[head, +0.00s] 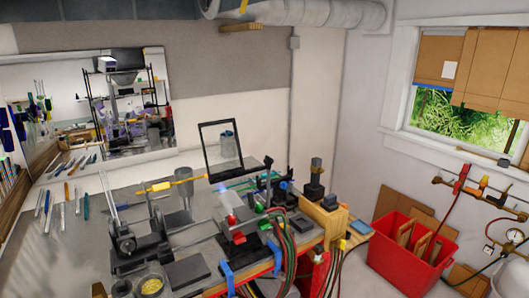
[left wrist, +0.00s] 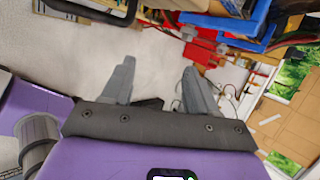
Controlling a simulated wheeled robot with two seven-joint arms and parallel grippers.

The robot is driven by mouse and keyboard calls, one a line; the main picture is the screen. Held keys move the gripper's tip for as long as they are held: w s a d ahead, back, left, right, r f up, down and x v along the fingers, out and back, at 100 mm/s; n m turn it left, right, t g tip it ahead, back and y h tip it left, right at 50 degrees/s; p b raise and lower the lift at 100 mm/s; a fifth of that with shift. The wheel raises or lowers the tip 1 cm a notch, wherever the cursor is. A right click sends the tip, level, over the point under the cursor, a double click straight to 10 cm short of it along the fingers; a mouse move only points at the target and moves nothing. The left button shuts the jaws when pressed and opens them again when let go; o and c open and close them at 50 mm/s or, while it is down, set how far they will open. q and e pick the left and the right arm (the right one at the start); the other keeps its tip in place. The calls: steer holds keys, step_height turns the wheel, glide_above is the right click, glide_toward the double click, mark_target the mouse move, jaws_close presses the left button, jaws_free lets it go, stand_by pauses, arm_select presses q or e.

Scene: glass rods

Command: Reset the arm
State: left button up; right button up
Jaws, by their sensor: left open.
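My left gripper (left wrist: 159,66) shows in the left wrist view. Its two grey fingers are spread apart, with nothing between them. Beyond the fingers are a pale grey surface and the tilted room. Part of my purple arm body (left wrist: 150,155) fills the bottom of that view. Neither gripper can be made out in the head view. My right gripper is in neither view.
A cluttered workbench (head: 130,180) holds glass-working equipment, several rods and a yellow rod (head: 165,184). Red and green hoses (head: 290,250) hang at its front. A red bin (head: 440,262) stands on the floor at right, below a window (head: 450,115).

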arm_select(q)
steer(key=s+d+f+n+g+b, duration=0.1)
steer(key=s+d+f+n, duration=0.2)
steer(key=s+f+n, duration=0.15)
steer(key=s+d+f+n+g+h+b, duration=0.1)
steer(key=s+d+f+n, duration=0.2)
steer(key=f+n, duration=0.3)
steer(key=s+d+f+n+g+b, duration=0.1)
steer(key=s+d+f+n+b, duration=0.15)
steer(key=f+n, duration=0.3)
steer(key=s+d+f+n+g+y+b, duration=0.1)
steer(key=s+d+f+n+g+b, duration=0.1)
steer(key=s+f+n, duration=0.9)
steer(key=shift+s+n+g, duration=0.8)
steer(key=shift+s+n, duration=0.8)
steer(key=shift+s, duration=0.2)
